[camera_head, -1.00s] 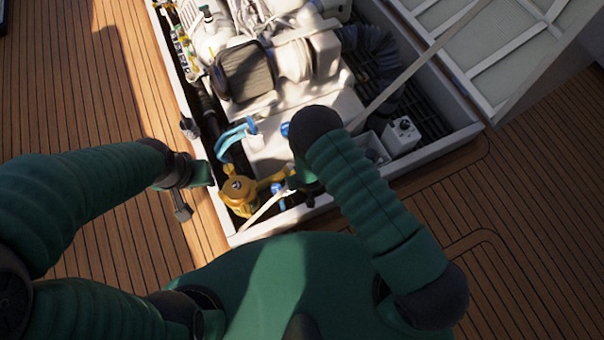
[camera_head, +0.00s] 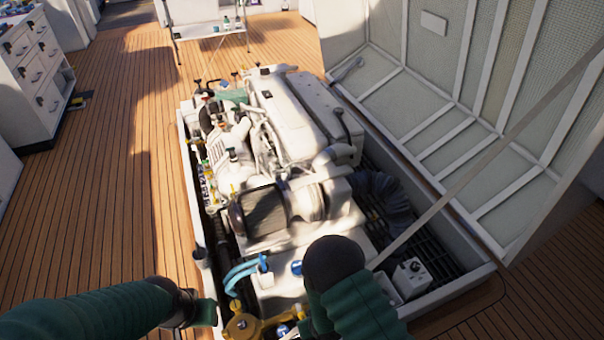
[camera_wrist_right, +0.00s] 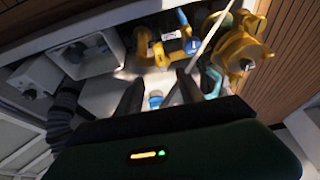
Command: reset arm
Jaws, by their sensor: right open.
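My left arm comes in from the left in the head view. Its gripper (camera_head: 205,312) is over the hatch's left rim, and its jaws are too unclear to read. My right arm reaches over the near end of the hatch, and its forearm hides its gripper there. In the right wrist view my right gripper (camera_wrist_right: 157,90) has its two dark fingers apart, with nothing held between them. A blue-capped fitting (camera_wrist_right: 155,99) shows between the fingers from this angle. A yellow valve (camera_wrist_right: 240,52) is to the right of the fingers; it also shows in the head view (camera_head: 241,325).
The white engine (camera_head: 290,120) fills the open hatch, framed by a raised white rim (camera_head: 455,280). The hatch lid (camera_head: 440,110) stands open at right, with a prop pole (camera_head: 470,180) slanting down. Wooden deck (camera_head: 110,210) is clear at left; a drawer cabinet (camera_head: 35,75) stands beyond.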

